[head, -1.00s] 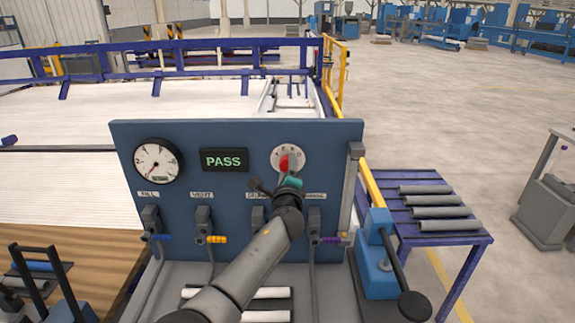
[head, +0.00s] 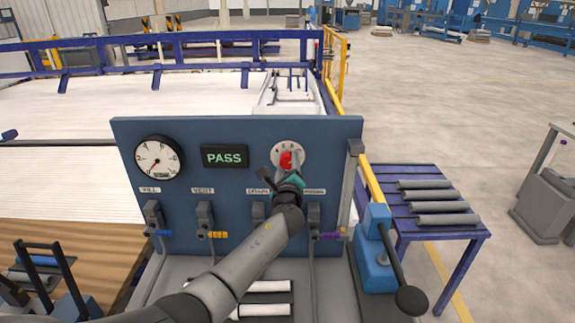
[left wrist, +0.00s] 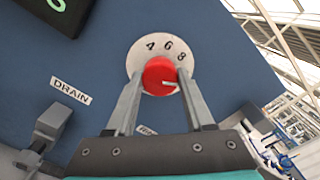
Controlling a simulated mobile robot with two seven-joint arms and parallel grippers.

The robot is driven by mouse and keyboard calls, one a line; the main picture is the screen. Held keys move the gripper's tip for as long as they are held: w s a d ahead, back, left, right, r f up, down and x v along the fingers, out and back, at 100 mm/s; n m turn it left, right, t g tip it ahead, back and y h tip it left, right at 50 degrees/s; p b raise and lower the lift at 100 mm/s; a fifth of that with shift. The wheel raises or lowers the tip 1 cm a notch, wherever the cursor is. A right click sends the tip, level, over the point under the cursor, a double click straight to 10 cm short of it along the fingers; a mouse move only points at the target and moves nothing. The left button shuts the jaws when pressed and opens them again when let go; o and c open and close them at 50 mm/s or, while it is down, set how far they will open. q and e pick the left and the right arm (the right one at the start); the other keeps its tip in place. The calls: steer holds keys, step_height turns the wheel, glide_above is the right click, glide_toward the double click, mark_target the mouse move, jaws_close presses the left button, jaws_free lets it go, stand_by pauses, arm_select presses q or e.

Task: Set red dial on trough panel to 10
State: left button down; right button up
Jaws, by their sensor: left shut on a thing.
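The red dial (head: 286,159) sits on a round white scale plate on the blue trough panel (head: 330,150). It shows larger in the left wrist view (left wrist: 159,75), where 4, 6 and 8 are readable on the scale plate (left wrist: 139,55). A white mark on the dial points right, toward the right-hand finger. That finger and the dial hide part of the scale; I cannot see a 10. My left gripper (left wrist: 158,84) is shut on the dial, one finger on each side. In the head view my left gripper (head: 288,165) covers the dial's lower part. My right gripper is not in view.
The panel also carries a gauge (head: 158,160), a green PASS display (head: 225,157) and several valves with coloured handles below. A blue lever device (head: 373,250) stands at right, beside a purple table (head: 430,225) with grey pipes.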

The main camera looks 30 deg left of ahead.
arm_select(q)
steer(key=shift+c, duration=1.4)
jaws_free()
steer(key=shift+s, duration=0.1)
steer(key=shift+s+d, duration=0.35)
steer(key=shift+s, duration=0.25)
steer(key=v, duration=1.3)
steer(key=shift+s, duration=0.3)
steer(key=shift+d, duration=0.2)
